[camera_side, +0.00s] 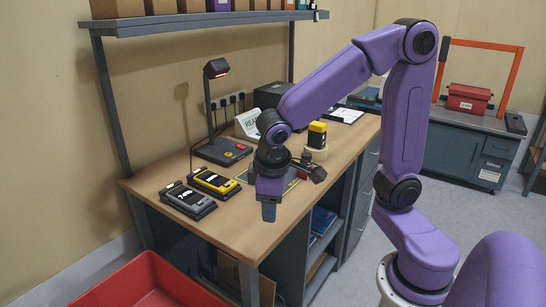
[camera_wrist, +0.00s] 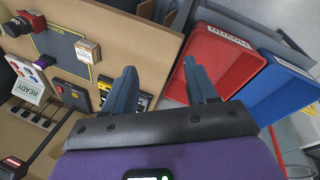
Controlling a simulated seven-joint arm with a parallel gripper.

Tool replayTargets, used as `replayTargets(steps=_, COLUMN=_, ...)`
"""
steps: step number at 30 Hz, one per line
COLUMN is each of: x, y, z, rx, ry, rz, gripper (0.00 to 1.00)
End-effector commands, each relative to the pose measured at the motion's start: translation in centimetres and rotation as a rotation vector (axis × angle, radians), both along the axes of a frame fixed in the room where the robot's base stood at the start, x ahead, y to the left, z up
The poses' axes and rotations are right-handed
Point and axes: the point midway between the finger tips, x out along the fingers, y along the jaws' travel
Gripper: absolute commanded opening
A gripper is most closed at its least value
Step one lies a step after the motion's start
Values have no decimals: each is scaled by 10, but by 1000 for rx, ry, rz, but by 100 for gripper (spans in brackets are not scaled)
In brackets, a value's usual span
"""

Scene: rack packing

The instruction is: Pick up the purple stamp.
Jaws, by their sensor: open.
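A small purple object (camera_wrist: 46,62) lies on the desk at the left of the wrist view, between the dark mat (camera_wrist: 62,46) and the READY sign (camera_wrist: 28,90). It looks like the purple stamp, but it is too small to be sure. I cannot make it out in the side view, where my arm covers part of the desk. My gripper (camera_wrist: 161,72) is open and empty, its two fingers spread in the wrist view. In the side view my gripper (camera_side: 269,208) hangs at the desk's front edge, apart from the purple object.
A small box (camera_wrist: 87,52) sits on the mat's edge. A lamp base (camera_side: 222,152), a yellow device (camera_side: 213,184) and a grey device (camera_side: 187,202) stand on the desk (camera_side: 262,232). A red bin (camera_wrist: 218,60) and a blue bin (camera_wrist: 272,88) are beyond the desk edge.

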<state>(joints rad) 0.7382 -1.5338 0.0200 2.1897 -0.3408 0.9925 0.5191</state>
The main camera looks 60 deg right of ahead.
Motion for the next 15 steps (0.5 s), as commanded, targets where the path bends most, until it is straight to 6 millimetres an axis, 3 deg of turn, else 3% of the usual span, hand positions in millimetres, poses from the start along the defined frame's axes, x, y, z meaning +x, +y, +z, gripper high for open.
replayTargets(steps=3, x=55, y=-14, z=-1, rx=-62, ry=-89, rz=-209, gripper=57)
replayTargets(steps=8, x=124, y=-44, z=-3, rx=-138, ry=-229, rz=-482, gripper=57)
replayTargets(steps=15, x=212, y=-114, z=-11, rx=-249, ry=-474, rz=-868, gripper=57)
